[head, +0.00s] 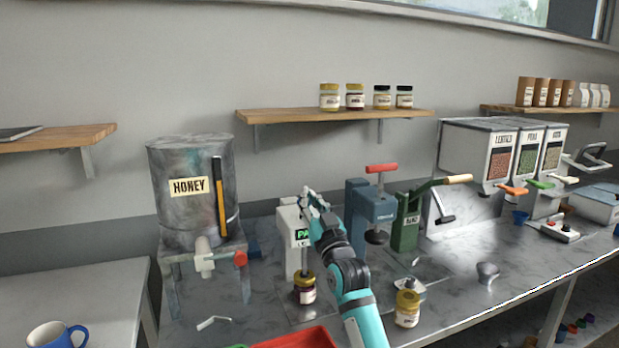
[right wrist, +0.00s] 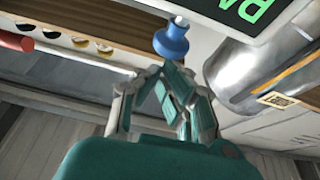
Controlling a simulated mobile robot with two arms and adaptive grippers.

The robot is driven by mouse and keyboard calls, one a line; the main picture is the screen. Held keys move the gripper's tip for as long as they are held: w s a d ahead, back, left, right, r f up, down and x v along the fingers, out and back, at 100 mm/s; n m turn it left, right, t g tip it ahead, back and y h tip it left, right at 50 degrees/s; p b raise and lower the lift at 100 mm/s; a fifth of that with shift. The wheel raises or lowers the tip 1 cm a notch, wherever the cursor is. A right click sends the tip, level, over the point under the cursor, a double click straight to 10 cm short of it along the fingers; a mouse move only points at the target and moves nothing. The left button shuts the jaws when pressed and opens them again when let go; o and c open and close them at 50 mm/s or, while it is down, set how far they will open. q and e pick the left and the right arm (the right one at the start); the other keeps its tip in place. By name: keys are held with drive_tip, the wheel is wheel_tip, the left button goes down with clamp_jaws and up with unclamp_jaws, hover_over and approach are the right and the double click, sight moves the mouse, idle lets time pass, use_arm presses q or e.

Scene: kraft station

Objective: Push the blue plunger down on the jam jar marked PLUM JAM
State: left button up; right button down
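A white press (head: 289,240) with a green-lit display (head: 302,234) stands on the counter. A jar (head: 306,290) with a gold lid and dark contents stands under it; its label is too small to read. My right gripper (head: 308,200) is at the top of the press. In the right wrist view, a blue plunger (right wrist: 172,42) with a white end is just beyond the fingertips of my right gripper (right wrist: 163,72), beside the display (right wrist: 240,10). The fingers come together at the tips with nothing held between them. Whether they touch the plunger is unclear. My left gripper is out of view.
A honey vat (head: 190,190) stands left of the press. A blue press with a red handle (head: 381,168) and a green lever press (head: 405,222) stand to its right. Another jar (head: 407,308) is near the counter front. A red tray (head: 300,340) lies at the bottom edge.

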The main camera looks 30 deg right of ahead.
drive_tip(key=shift+w+f, duration=0.2)
drive_tip(key=shift+f, duration=0.7)
wheel_tip(320, 180, up, 5)
drive_tip(key=p, duration=0.3)
drive_tip(key=shift+f, duration=0.2)
use_arm(q)
drive_tip(key=b, duration=0.1)
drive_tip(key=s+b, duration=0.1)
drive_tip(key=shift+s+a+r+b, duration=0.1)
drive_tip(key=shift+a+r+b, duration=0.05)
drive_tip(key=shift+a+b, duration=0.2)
use_arm(e)
drive_tip(key=r+v, duration=0.1)
drive_tip(key=v, duration=0.9)
drive_tip(key=shift+s, duration=0.3)
drive_tip(key=shift+a+r, duration=0.1)
drive_tip(key=shift+r, duration=0.05)
